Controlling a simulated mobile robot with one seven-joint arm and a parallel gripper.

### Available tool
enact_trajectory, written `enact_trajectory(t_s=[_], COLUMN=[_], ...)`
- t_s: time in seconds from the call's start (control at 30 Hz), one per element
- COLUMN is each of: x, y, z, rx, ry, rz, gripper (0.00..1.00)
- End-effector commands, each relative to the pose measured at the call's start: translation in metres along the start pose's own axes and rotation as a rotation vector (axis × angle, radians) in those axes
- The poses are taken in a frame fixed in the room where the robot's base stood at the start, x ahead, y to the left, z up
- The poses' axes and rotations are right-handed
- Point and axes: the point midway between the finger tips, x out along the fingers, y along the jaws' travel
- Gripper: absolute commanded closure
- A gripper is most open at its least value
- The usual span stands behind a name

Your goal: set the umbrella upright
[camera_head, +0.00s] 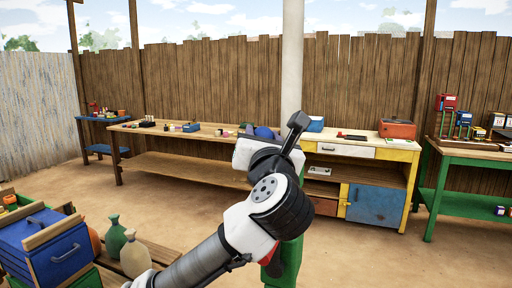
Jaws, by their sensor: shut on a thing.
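My gripper (266,157) is at the end of the arm in the middle of the view, shut on the umbrella. Its fingertips and the grip point are hidden by the wrist.
A long wooden bench (160,131) with small goods stands behind, left of a yellow and white counter (376,152) with a red box (397,128). A green table (468,152) stands at right. A blue crate (45,250) and sacks (134,256) are at front left. Bare ground lies between.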

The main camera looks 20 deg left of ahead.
Motion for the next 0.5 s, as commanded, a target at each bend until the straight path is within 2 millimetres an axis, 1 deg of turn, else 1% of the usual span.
enact_trajectory(t_s=[0.23, 0.27, 0.4, 0.5], x=[-0.0001, -0.0001, -0.0001, 0.0], y=[0.0, 0.0, 0.0, -0.0001], z=[0.0001, 0.0001, 0.0, -0.0001], rx=[0.002, 0.001, 0.001, 0.0], ry=[0.001, 0.001, 0.001, 0.001], rz=[0.0, 0.0, 0.0, 0.0], gripper=[1.0, 0.61, 0.43, 0.42])
